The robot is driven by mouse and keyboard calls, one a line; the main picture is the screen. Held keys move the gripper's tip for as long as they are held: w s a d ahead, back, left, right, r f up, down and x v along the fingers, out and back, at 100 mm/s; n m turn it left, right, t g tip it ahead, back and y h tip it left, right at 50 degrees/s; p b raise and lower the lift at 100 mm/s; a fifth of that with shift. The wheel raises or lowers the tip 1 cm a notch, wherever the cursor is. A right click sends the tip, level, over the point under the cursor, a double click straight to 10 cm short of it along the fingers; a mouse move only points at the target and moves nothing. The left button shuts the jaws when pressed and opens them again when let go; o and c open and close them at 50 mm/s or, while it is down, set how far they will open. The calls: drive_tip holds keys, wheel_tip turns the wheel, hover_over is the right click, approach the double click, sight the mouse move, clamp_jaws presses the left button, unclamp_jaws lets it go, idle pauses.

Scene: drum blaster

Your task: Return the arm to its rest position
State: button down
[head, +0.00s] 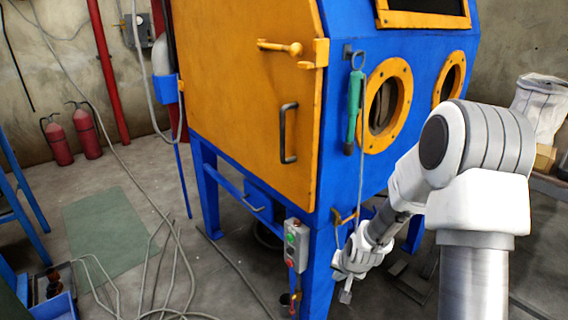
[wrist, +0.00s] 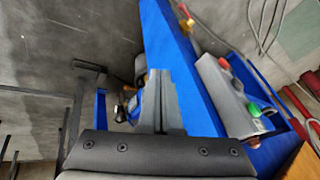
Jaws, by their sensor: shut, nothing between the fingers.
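My arm reaches in from the right in the head view and bends down beside the blue leg of the blasting cabinet (head: 250,90). My gripper (head: 345,296) is low, to the right of the control box (head: 296,245) on that leg. In the wrist view my gripper (wrist: 160,75) has its fingers together with nothing between them. The control box with red and green buttons (wrist: 224,92) is to the right of the fingers there, apart from them in the picture. How far the gripper is from the leg I cannot tell.
The orange cabinet door (head: 245,110) is shut. A green tool (head: 353,105) hangs by the round orange ports. Hoses lie across the floor at left, near a green mat (head: 110,235). Two red extinguishers (head: 72,138) stand by the wall. A white bag (head: 540,108) is at right.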

drive_tip(key=s+r+n, duration=0.1)
drive_tip(key=s+r, duration=0.2)
drive_tip(key=r, duration=0.4)
drive_tip(key=s+r+n+h, duration=0.1)
drive_tip(key=s+r, duration=0.3)
drive_tip(key=r, duration=0.3)
drive_tip(key=s+r+n, duration=0.1)
drive_tip(key=s+r, duration=0.2)
drive_tip(key=r, duration=0.4)
drive_tip(key=s+r+n, duration=0.1)
drive_tip(key=s+r, duration=0.3)
drive_tip(key=s, duration=0.4)
drive_tip(key=s+r+n, duration=0.1)
drive_tip(key=s+r, duration=0.3)
drive_tip(key=s, duration=0.4)
wheel_tip(320, 180, up, 26)
drive_tip(key=p, duration=2.6)
drive_tip(key=shift+s+a, duration=0.25)
drive_tip(key=shift+a, duration=0.05)
drive_tip(key=shift+a, duration=0.1)
